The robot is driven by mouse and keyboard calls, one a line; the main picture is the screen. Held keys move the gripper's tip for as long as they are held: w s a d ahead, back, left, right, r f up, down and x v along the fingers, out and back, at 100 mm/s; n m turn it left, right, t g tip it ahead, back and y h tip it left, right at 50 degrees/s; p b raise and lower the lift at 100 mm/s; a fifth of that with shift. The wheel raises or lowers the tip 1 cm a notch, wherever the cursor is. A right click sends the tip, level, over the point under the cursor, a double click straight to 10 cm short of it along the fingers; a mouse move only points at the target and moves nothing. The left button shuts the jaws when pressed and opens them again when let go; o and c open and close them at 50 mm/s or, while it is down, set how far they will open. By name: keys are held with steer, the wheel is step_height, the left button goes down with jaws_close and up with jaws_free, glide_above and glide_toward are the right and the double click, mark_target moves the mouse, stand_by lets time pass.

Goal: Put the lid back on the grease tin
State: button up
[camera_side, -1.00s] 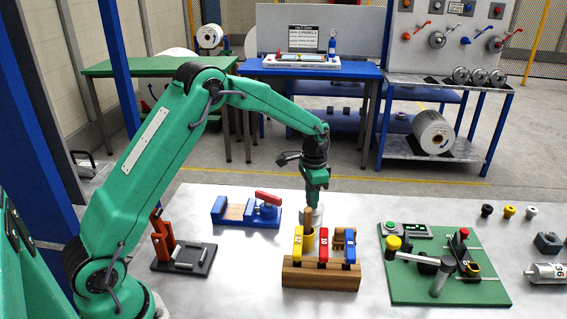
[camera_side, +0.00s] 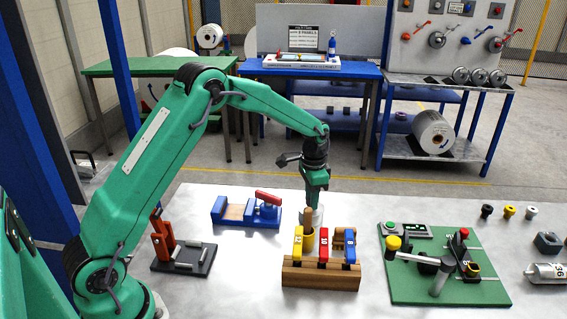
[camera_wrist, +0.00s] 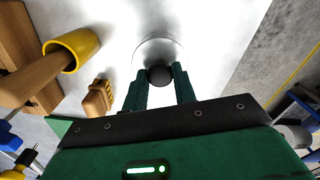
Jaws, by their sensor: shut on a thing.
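My gripper (camera_side: 315,203) points down at the middle of the bench, behind the wooden block with the coloured clamps. In the wrist view its two green fingers (camera_wrist: 160,88) are shut on the dark round knob (camera_wrist: 159,75) of the pale lid (camera_wrist: 158,48). The lid is a round disc, nearly the same tone as the bench. The pale grease tin (camera_side: 314,217) shows below the gripper in the side view, partly hidden by the block's parts. I cannot tell whether the lid touches the tin or sits fully on it.
The wooden block (camera_side: 320,280) with coloured clamps stands just in front. A yellow cup (camera_wrist: 72,50) with a wooden handle in it is close by. A blue vice (camera_side: 235,211) is to the left. A green fixture board (camera_side: 410,285) is to the right.

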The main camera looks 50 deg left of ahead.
steer(key=o, duration=1.5)
steer(key=shift+r, duration=0.1)
steer(key=shift+r, duration=3.4)
jaws_close()
